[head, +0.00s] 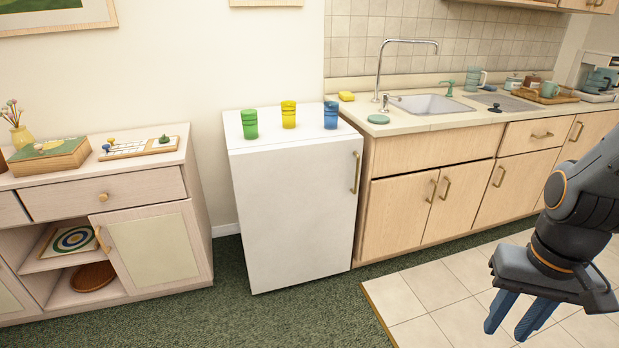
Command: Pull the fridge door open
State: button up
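The fridge (290,215) is a small white box with its door shut, standing between a wooden cabinet and the kitchen counter. Its brass bar handle (356,172) is upright near the right edge of the door. My gripper (512,328) is at the lower right of the head view, with blue fingers pointing down over the tiled floor. It is well to the right of the fridge and apart from it. A gap shows between the fingers, and nothing is seen between them.
Green (250,124), yellow (288,114) and blue (331,115) cups stand on the fridge top. The kitchen counter (440,121) with a sink adjoins on the right. A wooden cabinet (150,250) stands left. Green carpet (300,320) and tiles (430,290) in front are clear.

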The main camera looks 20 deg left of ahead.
aim_at(297, 201)
jog(key=u, duration=0.65)
jog(key=i, duration=1)
